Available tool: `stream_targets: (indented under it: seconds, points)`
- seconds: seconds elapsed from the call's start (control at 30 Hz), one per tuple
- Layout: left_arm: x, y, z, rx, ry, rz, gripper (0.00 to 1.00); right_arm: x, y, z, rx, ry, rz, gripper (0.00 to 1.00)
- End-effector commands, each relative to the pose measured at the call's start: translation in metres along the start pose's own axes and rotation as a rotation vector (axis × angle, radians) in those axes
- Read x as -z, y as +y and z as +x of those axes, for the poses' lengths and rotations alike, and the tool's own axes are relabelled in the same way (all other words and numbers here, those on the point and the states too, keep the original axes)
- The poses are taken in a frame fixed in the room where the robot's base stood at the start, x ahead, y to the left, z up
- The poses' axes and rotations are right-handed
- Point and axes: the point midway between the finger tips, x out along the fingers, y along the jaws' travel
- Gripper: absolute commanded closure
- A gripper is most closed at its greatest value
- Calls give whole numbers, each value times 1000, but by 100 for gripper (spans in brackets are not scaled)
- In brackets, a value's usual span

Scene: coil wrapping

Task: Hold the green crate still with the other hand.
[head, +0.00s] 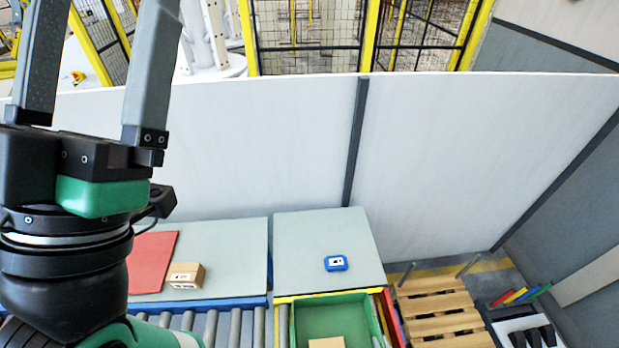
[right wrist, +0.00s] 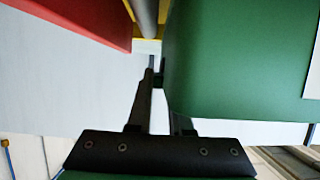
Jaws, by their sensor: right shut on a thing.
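The green crate (head: 356,305) is open-topped and stands at the bottom of the head view, cut off by the frame. A cardboard-brown box (head: 326,343) shows inside it. In the right wrist view the crate's green wall (right wrist: 235,60) fills the upper right. My right gripper (right wrist: 157,78) is shut on the crate's edge, its fingers close together; the wall hides part of one finger. My left gripper (head: 105,40) stands large at the left of the head view, fingers pointing up and wide apart. Its fingertips are cut off, and nothing shows between the fingers.
Grey tabletops lie behind the crate; one holds a red sheet (head: 153,262) and a small brown box (head: 186,275), the other a blue device (head: 336,263). Rollers (head: 236,328) run left of the crate. A wooden pallet (head: 438,312) stands at right. A white partition (head: 260,140) closes the back.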

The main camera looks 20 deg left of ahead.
Motion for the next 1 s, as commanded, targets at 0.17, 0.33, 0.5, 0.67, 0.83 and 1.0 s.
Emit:
stream_targets:
  seconds: [0.17, 0.33, 0.5, 0.67, 0.83, 1.0]
  points:
    - [1, 12, -3, -59, -33, -78, 0, 0, 0, 0, 0, 1, 0, 100]
    - [0, 12, -2, -59, -34, -76, 0, 0, 0, 0, 0, 1, 0, 100]
    - [0, 12, -2, -58, -34, -75, 0, 0, 0, 0, 0, 1, 0, 71]
    - [0, 12, -2, -57, -34, -74, 0, 0, 0, 0, 0, 0, 0, 47]
    - [0, 12, -2, -57, -34, -73, 0, 0, 0, 0, 0, 0, 0, 47]
    - [0, 12, -2, -57, -34, -73, 0, -1, 0, -1, 2, 0, 0, 47]
